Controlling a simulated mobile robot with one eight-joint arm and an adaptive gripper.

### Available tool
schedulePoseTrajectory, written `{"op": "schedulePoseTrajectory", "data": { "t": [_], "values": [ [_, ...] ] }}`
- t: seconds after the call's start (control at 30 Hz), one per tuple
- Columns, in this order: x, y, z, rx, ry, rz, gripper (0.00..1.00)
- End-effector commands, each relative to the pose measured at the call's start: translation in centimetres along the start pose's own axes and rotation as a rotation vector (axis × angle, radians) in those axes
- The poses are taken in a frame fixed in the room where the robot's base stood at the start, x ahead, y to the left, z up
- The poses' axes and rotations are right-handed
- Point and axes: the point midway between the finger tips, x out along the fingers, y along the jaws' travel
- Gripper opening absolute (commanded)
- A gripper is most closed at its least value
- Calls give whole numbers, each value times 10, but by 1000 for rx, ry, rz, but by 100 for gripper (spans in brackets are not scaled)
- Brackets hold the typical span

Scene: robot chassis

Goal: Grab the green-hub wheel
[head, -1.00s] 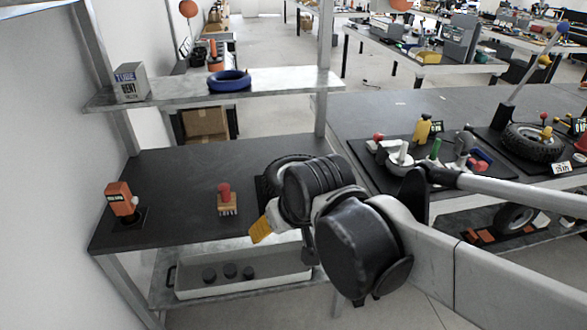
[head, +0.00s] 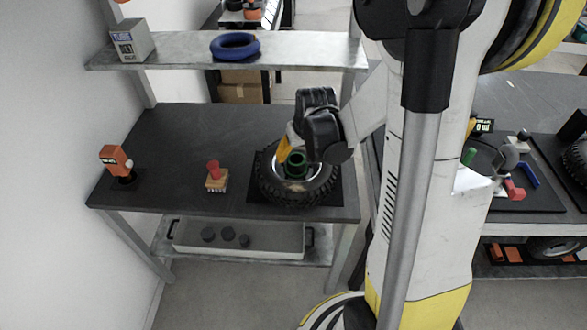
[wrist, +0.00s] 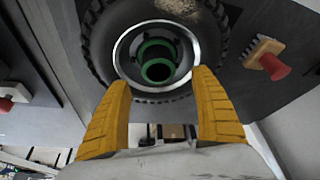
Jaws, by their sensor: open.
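The green-hub wheel (head: 283,192) lies flat on a black mat on the dark workbench in the head view. It has a black knobbed tyre, a silver rim and a green hub (head: 296,163) standing up in its middle. In the wrist view the wheel (wrist: 95,45) fills the upper middle, with the green hub (wrist: 158,62) facing the camera. My gripper (wrist: 163,88) has its two yellow fingers wide apart, with nothing held. The fingertips point at the rim and sit on either side of the hub's lower edge in that view. In the head view a yellow finger shows above the wheel.
A red-handled brush (head: 215,178) and an orange device (head: 117,163) stand on the bench left of the wheel. A shelf (head: 180,52) above holds a blue ring (head: 236,46) and a grey box (head: 131,40). A grey bin (head: 190,237) sits below.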

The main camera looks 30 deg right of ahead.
Motion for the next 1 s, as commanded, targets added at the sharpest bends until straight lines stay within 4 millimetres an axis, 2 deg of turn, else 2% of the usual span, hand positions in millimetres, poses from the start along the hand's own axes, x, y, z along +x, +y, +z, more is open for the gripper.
{"op": "schedulePoseTrajectory", "data": {
  "t": [0.17,0.47,0.7,0.77,0.9,0.93,1.0],
  "values": [
    [12,0,1,0,0,0,74],
    [56,1,3,0,0,0,74],
    [56,1,2,0,0,0,74],
    [56,1,2,0,0,0,57],
    [56,1,2,0,0,0,14],
    [56,1,2,0,0,0,7],
    [56,2,2,0,1,1,7]
  ]
}}
